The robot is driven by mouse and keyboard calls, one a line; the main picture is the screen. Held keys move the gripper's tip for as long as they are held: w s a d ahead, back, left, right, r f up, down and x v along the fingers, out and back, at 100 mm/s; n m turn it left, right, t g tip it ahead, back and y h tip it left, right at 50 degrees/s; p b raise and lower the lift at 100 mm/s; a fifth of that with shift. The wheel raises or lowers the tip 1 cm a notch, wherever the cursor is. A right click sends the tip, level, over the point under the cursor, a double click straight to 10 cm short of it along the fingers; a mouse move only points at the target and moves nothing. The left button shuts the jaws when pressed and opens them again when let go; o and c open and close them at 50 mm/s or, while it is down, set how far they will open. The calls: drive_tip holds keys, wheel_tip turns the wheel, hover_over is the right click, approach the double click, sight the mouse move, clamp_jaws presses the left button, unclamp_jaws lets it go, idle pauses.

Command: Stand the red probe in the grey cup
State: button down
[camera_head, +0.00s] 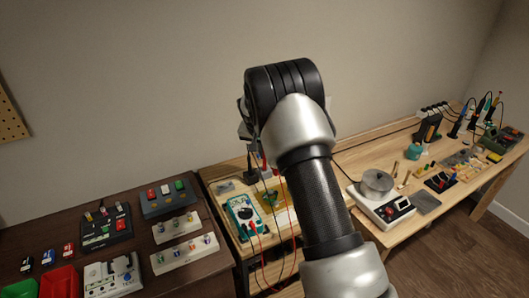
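My arm fills the middle of the head view, and its dark wrist covers most of my gripper (247,150). A thin red piece that looks like the red probe (264,162) shows just below the wrist, beside a black one. I cannot tell whether it is held. Red and black leads run down to a teal multimeter (243,212) on the light wooden bench.
A yellowish tray (268,190) with a green part lies right of the multimeter. A dark table (205,276) on the left holds switch boxes and red and green bins. The right bench has a scale with a metal pot (376,183) and soldering tools.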

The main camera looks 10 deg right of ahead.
drive_tip(key=shift+f+b, duration=0.55)
drive_tip(key=shift+f, duration=0.15)
drive_tip(key=c, duration=1.8)
unclamp_jaws()
drive_tip(key=shift+o, duration=0.6)
drive_tip(key=o, duration=0.3)
drive_tip(key=shift+r, duration=0.1)
drive_tip(key=shift+r+p, duration=1.45)
drive_tip(key=shift+r, duration=2)
